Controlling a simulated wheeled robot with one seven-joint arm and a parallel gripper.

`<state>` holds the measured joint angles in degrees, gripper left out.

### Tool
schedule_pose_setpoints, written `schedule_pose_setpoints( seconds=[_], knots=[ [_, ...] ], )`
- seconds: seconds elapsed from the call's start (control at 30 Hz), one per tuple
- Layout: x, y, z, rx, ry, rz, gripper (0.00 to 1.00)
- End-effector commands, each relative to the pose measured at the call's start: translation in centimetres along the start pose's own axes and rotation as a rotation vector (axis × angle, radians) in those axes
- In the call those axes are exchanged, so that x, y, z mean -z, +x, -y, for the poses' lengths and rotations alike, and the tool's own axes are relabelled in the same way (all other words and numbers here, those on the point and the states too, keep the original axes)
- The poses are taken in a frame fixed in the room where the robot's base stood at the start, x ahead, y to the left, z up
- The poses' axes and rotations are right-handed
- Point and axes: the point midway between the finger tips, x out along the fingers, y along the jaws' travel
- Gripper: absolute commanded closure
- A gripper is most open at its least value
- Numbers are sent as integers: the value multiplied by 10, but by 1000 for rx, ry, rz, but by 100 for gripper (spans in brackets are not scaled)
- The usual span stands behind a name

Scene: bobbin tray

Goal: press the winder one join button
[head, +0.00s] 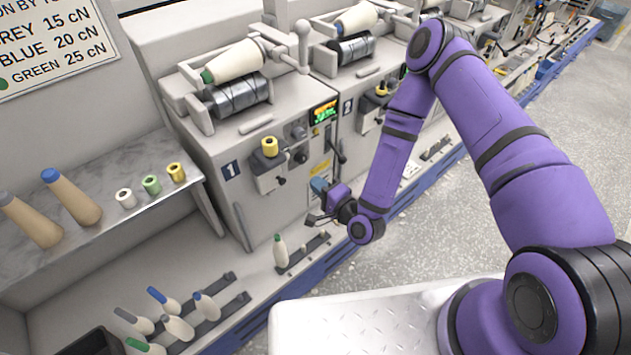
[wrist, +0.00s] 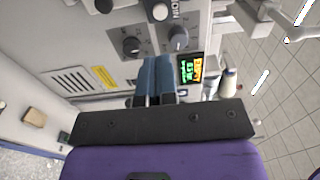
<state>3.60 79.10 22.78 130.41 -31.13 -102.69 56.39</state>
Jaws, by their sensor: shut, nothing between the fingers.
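Winder one (head: 225,140) is the grey machine marked with a 1, at the middle left of the head view. In the wrist view a pale round button (wrist: 160,12) sits beside the lettering JOIN, near the top edge. I cannot pick that button out clearly in the head view. My gripper (head: 318,185) is in front of the lower part of winder one's panel. Its blue fingers (wrist: 155,80) are together with nothing between them. In the wrist view they point up the picture toward the panel, below the button and apart from it.
Several bobbins stand on the left shelf (head: 150,205). Another bobbin (head: 280,252) stands low, below my gripper.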

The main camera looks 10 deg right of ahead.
Motion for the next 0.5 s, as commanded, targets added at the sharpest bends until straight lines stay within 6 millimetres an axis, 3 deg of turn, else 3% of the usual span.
schedule_pose_setpoints(
  seconds=[0.5],
  knots=[
    [0,93,1,2,-3,1,100]
  ],
)
